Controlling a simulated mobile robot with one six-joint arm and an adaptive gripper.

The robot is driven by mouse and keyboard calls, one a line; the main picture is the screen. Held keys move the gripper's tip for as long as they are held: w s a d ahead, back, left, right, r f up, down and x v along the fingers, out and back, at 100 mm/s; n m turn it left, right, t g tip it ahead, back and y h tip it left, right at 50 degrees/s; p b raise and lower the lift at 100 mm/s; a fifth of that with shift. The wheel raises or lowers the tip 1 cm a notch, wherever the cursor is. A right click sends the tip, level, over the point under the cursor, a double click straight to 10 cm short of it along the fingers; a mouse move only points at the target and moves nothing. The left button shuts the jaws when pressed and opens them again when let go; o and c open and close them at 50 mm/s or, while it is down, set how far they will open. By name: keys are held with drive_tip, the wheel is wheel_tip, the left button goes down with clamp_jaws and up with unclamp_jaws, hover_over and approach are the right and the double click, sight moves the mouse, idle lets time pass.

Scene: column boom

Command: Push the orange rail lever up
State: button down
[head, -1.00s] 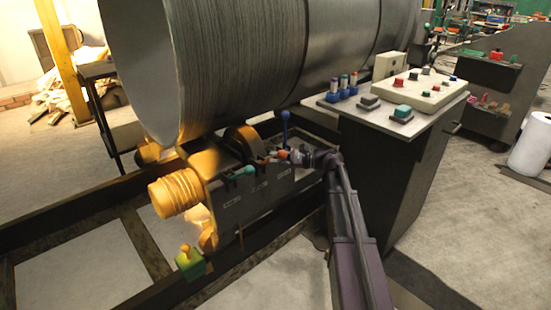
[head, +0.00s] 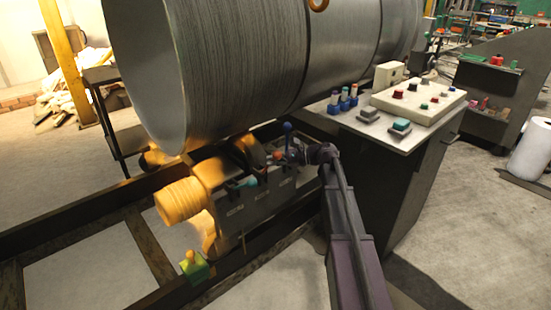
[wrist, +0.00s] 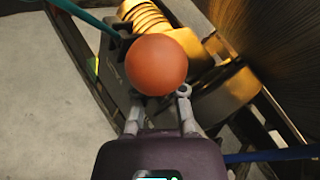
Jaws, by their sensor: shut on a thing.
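The orange rail lever shows as a round orange knob (head: 277,156) on the dark lever box below the big drum, between a teal lever (head: 246,183) and a blue lever (head: 287,128). In the wrist view the orange knob (wrist: 156,64) fills the upper middle and hides the shaft below it. My gripper (head: 292,154) reaches in from the right, at the knob. In the wrist view my gripper (wrist: 157,100) is shut on the orange lever, with a finger on each side just under the ball.
The teal lever (wrist: 85,18) and blue lever (wrist: 265,156) flank my gripper closely in the wrist view. The grey drum (head: 250,70) hangs over the lever box. A control desk (head: 385,140) stands close right of my arm. Open floor lies at the right.

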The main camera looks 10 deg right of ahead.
drive_tip(key=w+r+p, duration=0.1)
drive_tip(key=a+m+h+p, duration=0.1)
drive_tip(key=p, duration=0.1)
drive_tip(key=shift+w+r+g, duration=0.35)
drive_tip(key=shift+w+g, duration=0.05)
drive_tip(key=shift+w+a+r+m+g+h+p, duration=0.15)
drive_tip(key=shift+w+a+m+g+h+p, duration=0.1)
drive_tip(key=shift+w+h+p, duration=0.25)
drive_tip(key=shift+w+a+r+m+g+h+p, duration=0.1)
drive_tip(key=shift+w+a+m+g+h+p, duration=0.25)
drive_tip(key=shift+p, duration=0.35)
drive_tip(key=shift+w+a+m+g+h+p, duration=0.3)
drive_tip(key=shift+w+g+h+p, duration=0.05)
drive_tip(key=shift+w+p, duration=0.25)
drive_tip(key=shift+w+a+m+g+h+p, duration=0.3)
drive_tip(key=shift+w+g+p, duration=0.05)
drive_tip(key=shift+w+p, duration=0.25)
drive_tip(key=c, duration=0.7)
unclamp_jaws()
drive_tip(key=shift+w+f, duration=0.1)
